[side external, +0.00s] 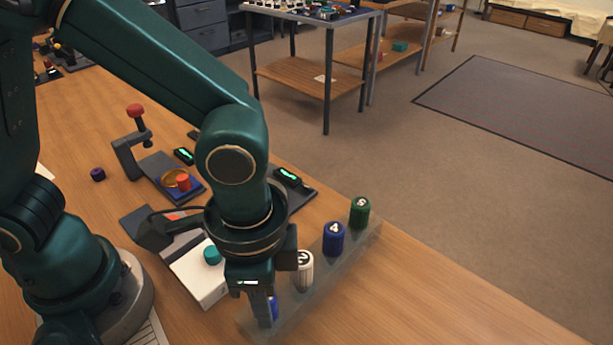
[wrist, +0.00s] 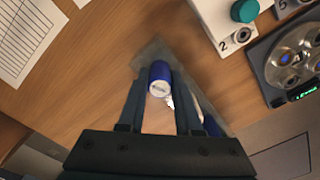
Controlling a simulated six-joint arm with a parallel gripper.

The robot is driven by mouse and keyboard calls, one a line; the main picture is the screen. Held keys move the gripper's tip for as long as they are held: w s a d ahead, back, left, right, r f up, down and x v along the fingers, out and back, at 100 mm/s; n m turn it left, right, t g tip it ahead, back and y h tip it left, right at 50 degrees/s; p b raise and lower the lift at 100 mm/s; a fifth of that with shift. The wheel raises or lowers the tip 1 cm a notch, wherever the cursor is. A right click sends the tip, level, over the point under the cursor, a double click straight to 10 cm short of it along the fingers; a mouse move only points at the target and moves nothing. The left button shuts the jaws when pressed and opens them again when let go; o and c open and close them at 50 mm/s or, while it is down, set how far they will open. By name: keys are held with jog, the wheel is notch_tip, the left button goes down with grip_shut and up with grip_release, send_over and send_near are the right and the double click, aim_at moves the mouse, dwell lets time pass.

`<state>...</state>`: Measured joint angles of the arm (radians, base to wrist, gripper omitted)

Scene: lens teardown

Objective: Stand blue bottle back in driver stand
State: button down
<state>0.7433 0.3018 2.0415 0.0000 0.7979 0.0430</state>
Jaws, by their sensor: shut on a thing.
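My gripper (side external: 264,308) is low over the near end of the clear driver stand (side external: 318,292). It is shut on the blue bottle (side external: 274,307), which is mostly hidden by a finger in the side view. In the wrist view the blue bottle (wrist: 160,72), with a pale end, sits between the two fingertips (wrist: 158,95), over the end of the stand (wrist: 148,52). I cannot tell whether its base is seated in the stand. A white driver (side external: 303,271), a blue one marked 4 (side external: 334,238) and a green one (side external: 360,212) stand along the stand.
A white block with a teal knob (side external: 213,255) lies left of the stand, under my wrist. Dark fixtures (side external: 172,180) and a small purple part (side external: 98,174) lie farther back. The table's right edge runs close beside the stand. Wood in front of it is clear.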

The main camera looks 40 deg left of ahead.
jog(key=shift+f, duration=0.2)
jog(key=shift+c, duration=0.2)
grip_release()
jog(key=shift+r, duration=3.55)
